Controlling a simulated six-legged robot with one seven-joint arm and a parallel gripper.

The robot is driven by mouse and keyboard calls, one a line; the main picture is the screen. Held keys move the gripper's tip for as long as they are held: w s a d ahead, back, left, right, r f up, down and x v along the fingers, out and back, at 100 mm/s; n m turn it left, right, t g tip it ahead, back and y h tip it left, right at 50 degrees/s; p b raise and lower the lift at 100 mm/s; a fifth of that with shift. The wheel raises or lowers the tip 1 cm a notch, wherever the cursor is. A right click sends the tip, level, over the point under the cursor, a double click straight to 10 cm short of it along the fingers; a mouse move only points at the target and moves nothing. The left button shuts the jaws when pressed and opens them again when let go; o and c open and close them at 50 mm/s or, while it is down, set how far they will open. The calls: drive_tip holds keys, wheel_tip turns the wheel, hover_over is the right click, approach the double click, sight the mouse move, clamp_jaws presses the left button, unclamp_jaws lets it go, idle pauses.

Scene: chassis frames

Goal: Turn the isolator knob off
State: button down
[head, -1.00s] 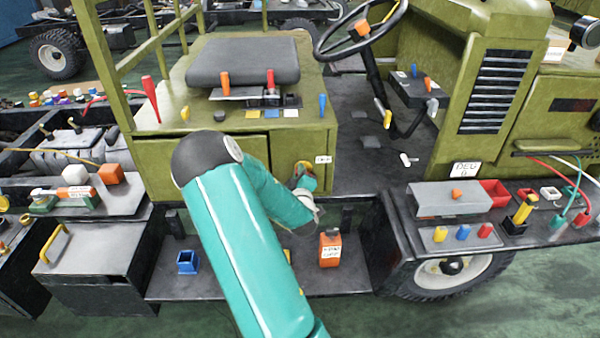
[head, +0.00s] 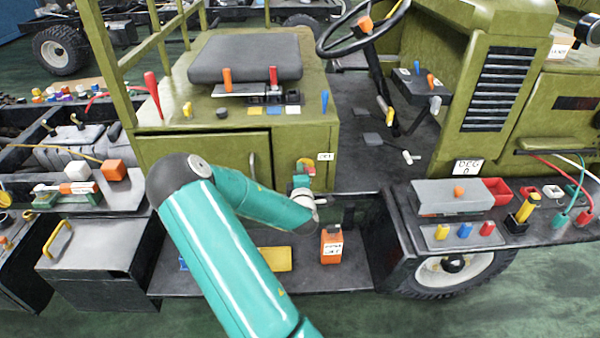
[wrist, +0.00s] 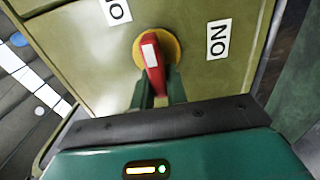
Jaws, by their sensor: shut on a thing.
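The isolator knob is a red handle (wrist: 152,62) with a white mark on a round yellow plate (wrist: 174,45), on the olive panel in the wrist view. The handle runs nearly straight down in that view. An ON label (wrist: 218,39) is to its right, and a cut-off label starting with O (wrist: 116,10) is at upper left. My gripper (wrist: 157,88) is shut on the handle's lower end, a dark green finger on each side. In the head view the knob (head: 307,165) is small on the seat box front, partly hidden by my gripper (head: 302,180).
A step shelf below the panel holds an orange box (head: 331,246) and a yellow block (head: 274,259). A cabinet handle (head: 252,165) is left of the knob. The steering wheel (head: 358,28) and a fender shelf with switches (head: 463,232) are to the right.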

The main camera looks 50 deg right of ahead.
drive_tip(key=shift+s, duration=0.1)
drive_tip(key=c, duration=1.4)
unclamp_jaws()
drive_tip(key=v, duration=1.3)
drive_tip(key=shift+s+a, duration=0.25)
drive_tip(key=shift+a, duration=0.05)
